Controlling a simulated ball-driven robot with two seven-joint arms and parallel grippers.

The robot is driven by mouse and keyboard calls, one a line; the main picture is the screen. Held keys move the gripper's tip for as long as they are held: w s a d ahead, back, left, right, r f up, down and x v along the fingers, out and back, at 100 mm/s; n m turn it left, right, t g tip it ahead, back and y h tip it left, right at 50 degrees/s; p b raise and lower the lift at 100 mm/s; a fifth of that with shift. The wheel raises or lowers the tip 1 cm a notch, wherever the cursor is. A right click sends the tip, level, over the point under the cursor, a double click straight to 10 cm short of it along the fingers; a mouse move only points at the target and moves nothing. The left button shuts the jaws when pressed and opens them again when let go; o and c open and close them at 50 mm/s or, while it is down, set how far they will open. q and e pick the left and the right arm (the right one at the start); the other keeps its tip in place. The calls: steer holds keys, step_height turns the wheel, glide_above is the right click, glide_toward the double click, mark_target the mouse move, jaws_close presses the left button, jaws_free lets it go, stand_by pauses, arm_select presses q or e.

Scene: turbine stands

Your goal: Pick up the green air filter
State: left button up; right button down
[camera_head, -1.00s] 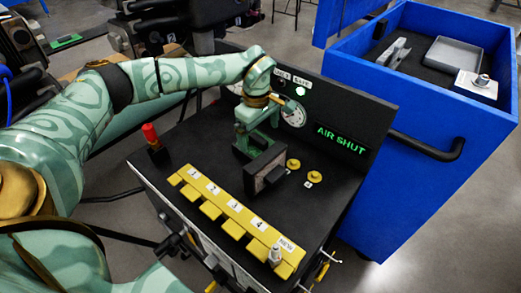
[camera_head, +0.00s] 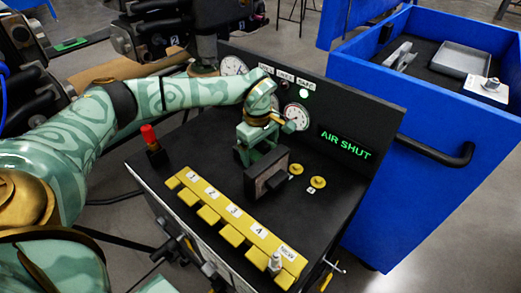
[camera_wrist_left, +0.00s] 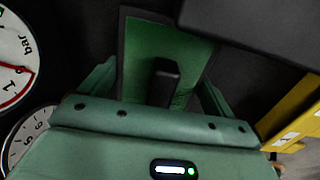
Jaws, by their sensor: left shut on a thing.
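The green air filter (camera_wrist_left: 142,60) shows in the left wrist view as a flat green panel with a dark edge and a black handle (camera_wrist_left: 165,82). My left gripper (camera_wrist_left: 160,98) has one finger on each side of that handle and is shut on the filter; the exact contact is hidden. In the head view my left gripper (camera_head: 261,150) points down over the black bench top, close behind a dark block (camera_head: 267,176). My right gripper is not in view.
A yellow numbered rack (camera_head: 235,212) lies along the bench front, with a small fitting (camera_head: 274,263) at its end. Two yellow knobs (camera_head: 318,182), a red-topped post (camera_head: 150,135) and gauges (camera_head: 297,116) are near. A blue cart (camera_head: 420,190) stands right.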

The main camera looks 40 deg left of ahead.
arm_select(q)
steer(key=shift+a+r, duration=0.25)
steer(key=shift+r, duration=0.05)
steer(key=s+a+r+p, duration=0.1)
steer(key=a+r+p, duration=0.2)
steer(key=a+r, duration=0.4)
steer(key=a, duration=0.6)
steer(key=shift+s+a+r+p, duration=0.15)
steer(key=shift+a+r+p, duration=0.1)
steer(key=shift+p, duration=0.15)
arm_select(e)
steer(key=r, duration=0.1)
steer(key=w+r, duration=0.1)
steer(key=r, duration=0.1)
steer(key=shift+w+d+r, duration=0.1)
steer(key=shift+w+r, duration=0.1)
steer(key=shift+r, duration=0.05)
arm_select(q)
steer(key=o, duration=0.6)
steer(key=c, duration=0.6)
